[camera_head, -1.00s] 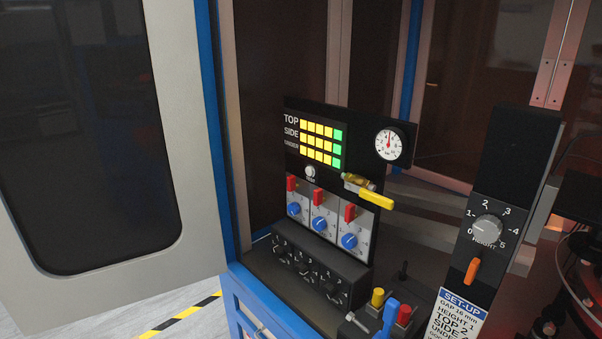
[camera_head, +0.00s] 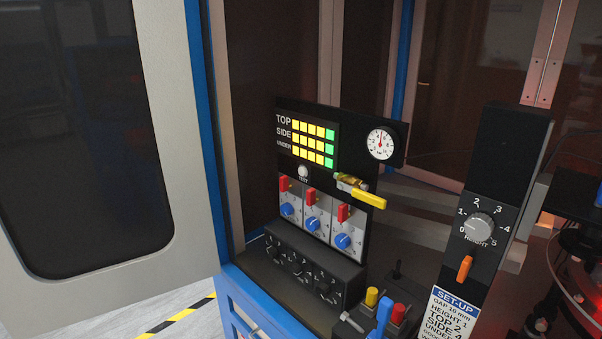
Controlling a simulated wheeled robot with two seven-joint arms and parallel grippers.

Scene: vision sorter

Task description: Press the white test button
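The white test button (camera_head: 303,172) is a small round knob on the black control panel (camera_head: 385,112), below the rows of yellow and green lights and above the red switches. A small label under it is hard to read. Nothing stands in front of the button. Neither of my grippers shows in the head view.
A yellow-handled valve (camera_head: 360,190) sits just right of the button. A pressure gauge (camera_head: 381,144) is at the upper right. Red switches and blue knobs (camera_head: 312,224) are below. A HEIGHT dial post (camera_head: 479,226) stands at right. An open door (camera_head: 185,150) is at left.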

